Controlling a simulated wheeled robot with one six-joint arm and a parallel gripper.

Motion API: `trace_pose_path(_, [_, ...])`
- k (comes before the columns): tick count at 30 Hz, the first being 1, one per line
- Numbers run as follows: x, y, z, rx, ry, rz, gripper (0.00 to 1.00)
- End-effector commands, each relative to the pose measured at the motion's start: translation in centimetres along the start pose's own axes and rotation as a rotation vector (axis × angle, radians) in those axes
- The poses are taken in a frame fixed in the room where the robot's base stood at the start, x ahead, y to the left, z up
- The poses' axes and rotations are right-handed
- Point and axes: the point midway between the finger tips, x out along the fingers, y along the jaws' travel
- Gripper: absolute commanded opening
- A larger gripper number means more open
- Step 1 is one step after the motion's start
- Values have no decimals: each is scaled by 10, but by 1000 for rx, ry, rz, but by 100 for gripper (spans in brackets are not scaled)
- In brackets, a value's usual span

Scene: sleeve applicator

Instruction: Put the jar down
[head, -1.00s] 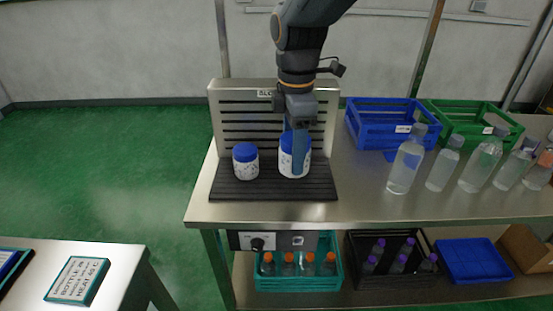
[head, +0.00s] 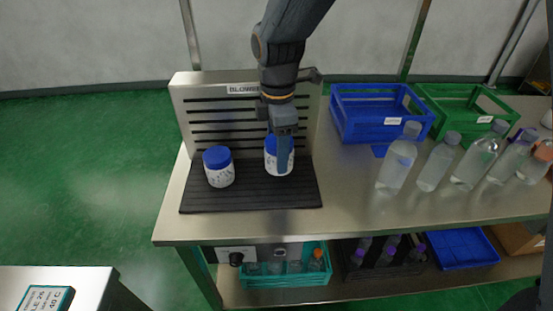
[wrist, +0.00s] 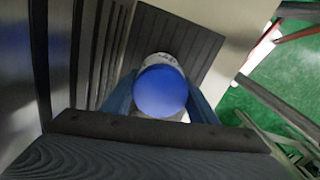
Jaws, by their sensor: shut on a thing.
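A white jar with a blue lid (head: 272,163) stands on the right part of the black ribbed mat (head: 240,200), in front of the slotted metal panel. My gripper (head: 282,158) points down over it, with its blue fingers around the jar. In the wrist view the blue lid (wrist: 161,92) lies between the two fingers, shut on the jar. The jar looks upright; its base seems to be at the mat, but the fingers and lid hide any contact. A second white jar with a blue lid (head: 219,170) stands upright on the mat to the left.
The slotted blower panel (head: 185,105) stands behind the mat. Clear bottles (head: 398,158) stand on the steel table to the right. A blue crate (head: 372,128) and a green crate (head: 450,100) stand behind them. Bare tabletop (head: 345,190) lies right of the mat.

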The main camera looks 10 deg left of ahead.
Motion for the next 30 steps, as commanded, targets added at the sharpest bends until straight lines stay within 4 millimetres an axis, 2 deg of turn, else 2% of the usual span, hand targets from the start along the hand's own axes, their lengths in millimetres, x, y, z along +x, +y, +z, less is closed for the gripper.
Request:
trace_pose_path(7, [30, 0, 1, 3, 0, -2, 24])
trace_pose_path(18, [35, 0, 2, 4, 0, 0, 24])
trace_pose_path(19, [35, 0, 2, 4, 0, 0, 57])
trace_pose_path(21, [35, 0, 2, 4, 0, 0, 68])
trace_pose_path(22, [35, 0, 2, 4, 0, 0, 72])
trace_pose_path(30, [34, 0, 2, 3, 0, 0, 72])
